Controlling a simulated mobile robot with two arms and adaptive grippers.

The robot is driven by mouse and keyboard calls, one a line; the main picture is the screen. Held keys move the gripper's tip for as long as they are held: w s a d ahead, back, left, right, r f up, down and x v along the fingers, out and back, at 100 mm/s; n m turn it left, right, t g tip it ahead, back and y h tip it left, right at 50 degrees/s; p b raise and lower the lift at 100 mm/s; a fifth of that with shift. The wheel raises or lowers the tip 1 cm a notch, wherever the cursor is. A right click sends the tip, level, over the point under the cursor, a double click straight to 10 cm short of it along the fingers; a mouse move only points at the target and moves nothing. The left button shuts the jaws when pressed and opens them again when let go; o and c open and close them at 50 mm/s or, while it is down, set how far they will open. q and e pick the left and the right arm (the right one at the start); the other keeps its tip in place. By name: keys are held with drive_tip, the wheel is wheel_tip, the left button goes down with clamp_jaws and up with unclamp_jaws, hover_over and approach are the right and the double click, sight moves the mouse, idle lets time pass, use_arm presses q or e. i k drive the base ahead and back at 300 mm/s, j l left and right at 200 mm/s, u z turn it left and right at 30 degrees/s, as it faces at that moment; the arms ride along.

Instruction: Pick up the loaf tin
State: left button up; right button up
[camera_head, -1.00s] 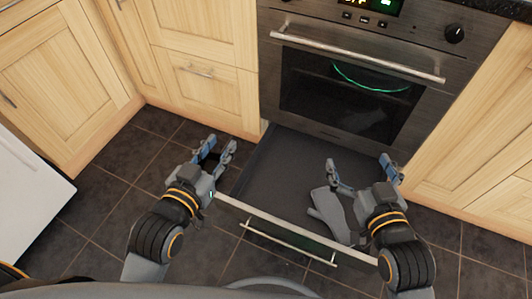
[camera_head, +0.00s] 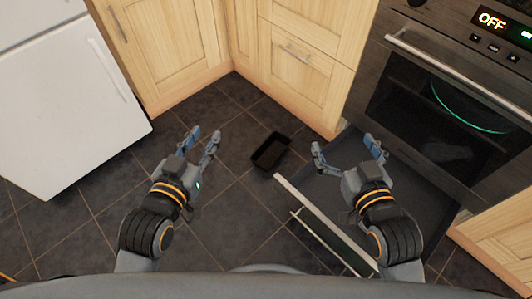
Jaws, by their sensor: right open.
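The loaf tin (camera_head: 271,152) is a small black rectangular tin lying on the dark tiled floor, just left of the open oven drawer. My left gripper (camera_head: 203,137) is to the left of the tin, with its fingers spread and nothing between them. My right gripper (camera_head: 345,146) is to the right of the tin, over the open drawer, open and empty. Neither gripper touches the tin.
The oven drawer (camera_head: 312,219) is pulled out under the oven (camera_head: 440,100), whose display reads OFF. Wooden cabinets (camera_head: 180,45) form the corner behind. A white appliance (camera_head: 65,110) stands at the left. Floor around the tin is clear.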

sight(264, 157)
drive_tip(key=z, duration=0.95)
drive_tip(key=i+j+z, duration=0.1)
drive_tip(key=j+z, duration=1.1)
drive_tip(key=j, duration=0.15)
drive_tip(key=k+j+z, duration=0.1)
drive_tip(key=j+z, duration=0.25)
drive_tip(key=j, duration=0.1)
